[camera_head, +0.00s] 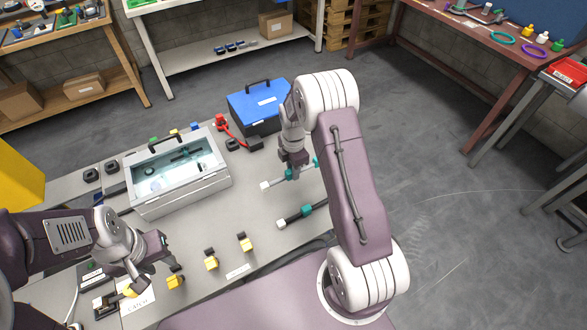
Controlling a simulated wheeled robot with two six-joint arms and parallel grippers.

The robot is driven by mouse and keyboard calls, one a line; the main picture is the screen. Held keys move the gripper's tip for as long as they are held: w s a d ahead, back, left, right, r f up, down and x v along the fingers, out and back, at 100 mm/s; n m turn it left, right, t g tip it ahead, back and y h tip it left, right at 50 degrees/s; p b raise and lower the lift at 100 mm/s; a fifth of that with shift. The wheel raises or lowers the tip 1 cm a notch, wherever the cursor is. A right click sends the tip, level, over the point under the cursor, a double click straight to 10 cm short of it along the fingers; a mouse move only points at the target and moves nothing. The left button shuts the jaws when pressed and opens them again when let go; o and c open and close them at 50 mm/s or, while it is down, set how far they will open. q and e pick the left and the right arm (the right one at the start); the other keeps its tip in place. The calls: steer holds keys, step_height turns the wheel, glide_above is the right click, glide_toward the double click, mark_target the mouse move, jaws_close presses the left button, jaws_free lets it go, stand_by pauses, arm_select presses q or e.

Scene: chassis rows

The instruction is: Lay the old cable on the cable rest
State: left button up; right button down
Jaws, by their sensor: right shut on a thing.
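My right gripper (293,171) is shut on a pale grey cable (277,181) with a white end and teal bands, over the right part of the grey table. A second, dark cable (293,218) with a white end and a teal band lies nearer the front. I cannot tell from looks which one is the old cable, nor pick out a cable rest for certain. My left gripper (133,284) is low at the front left, at a yellow piece (130,291) beside a paper marked CATCH. Its jaws are too small to read.
A clear-topped case (180,176) stands mid-table, with a blue toolbox (260,105) behind it. A red-handled thing (222,122) lies near the box. The table between case and cables is clear.

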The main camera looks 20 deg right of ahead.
step_height(320, 180, down, 4)
steer(key=b, duration=0.3)
steer(key=shift+a+f, duration=0.1)
steer(key=shift+f, duration=0.15)
steer(key=shift+f+b, duration=0.6)
steer(key=shift+b, duration=0.05)
steer(key=shift+r, duration=0.1)
steer(key=shift+p, duration=0.3)
steer(key=shift+r, duration=0.1)
steer(key=shift+f, duration=0.25)
